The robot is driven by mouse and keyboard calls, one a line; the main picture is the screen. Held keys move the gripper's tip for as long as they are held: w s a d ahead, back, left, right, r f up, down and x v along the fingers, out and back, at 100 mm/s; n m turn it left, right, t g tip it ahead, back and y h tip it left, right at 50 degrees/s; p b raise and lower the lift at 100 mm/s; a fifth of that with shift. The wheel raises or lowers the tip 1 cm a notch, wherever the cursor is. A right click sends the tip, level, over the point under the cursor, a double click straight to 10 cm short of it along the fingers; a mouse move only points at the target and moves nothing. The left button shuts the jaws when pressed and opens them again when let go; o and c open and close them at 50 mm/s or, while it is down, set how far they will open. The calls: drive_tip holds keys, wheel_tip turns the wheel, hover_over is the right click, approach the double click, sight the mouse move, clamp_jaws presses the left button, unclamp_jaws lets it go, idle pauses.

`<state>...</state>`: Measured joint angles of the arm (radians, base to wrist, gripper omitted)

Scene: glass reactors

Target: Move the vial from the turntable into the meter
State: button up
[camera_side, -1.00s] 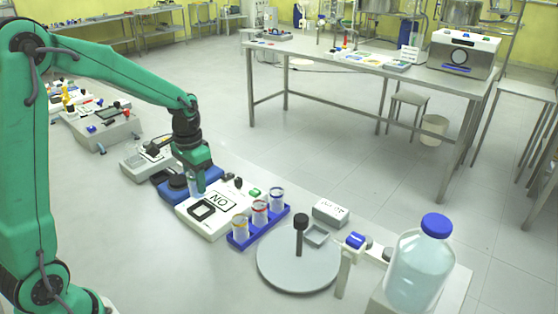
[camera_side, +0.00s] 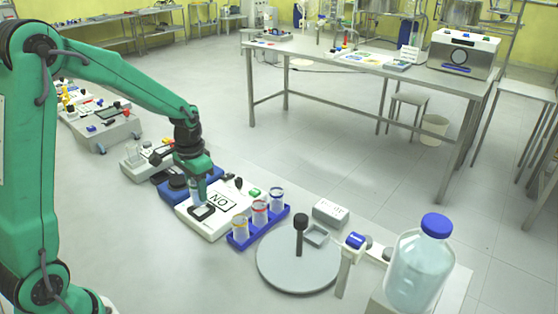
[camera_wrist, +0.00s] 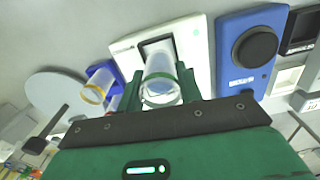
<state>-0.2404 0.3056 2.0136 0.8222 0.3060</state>
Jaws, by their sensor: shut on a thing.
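My gripper (camera_side: 197,190) is shut on a clear vial (camera_wrist: 161,84) with a green ring, seen between the fingers in the wrist view. The vial is roughly upright. The meter (camera_side: 218,217) is a white box with an "ON" label and a square black-framed socket (camera_side: 203,212). My gripper is over the meter at this socket; I cannot tell whether the vial's lower end is inside it. The meter also shows behind the vial in the wrist view (camera_wrist: 197,50). The turntable (camera_side: 285,277) is a grey disc with a black post, with no vial visible on it.
A blue rack (camera_side: 262,228) with several ringed vials stands right of the meter. A blue device with a black round top (camera_wrist: 262,68) is on the meter's other side. A large blue-capped bottle (camera_side: 420,270) stands at the front right.

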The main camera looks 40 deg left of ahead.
drive_tip(key=shift+f, duration=1.45)
idle(1.9)
drive_tip(key=o, duration=1.3)
drive_tip(key=shift+r, duration=0.1)
drive_tip(key=shift+r, duration=3.4)
drive_tip(key=shift+r, duration=0.15)
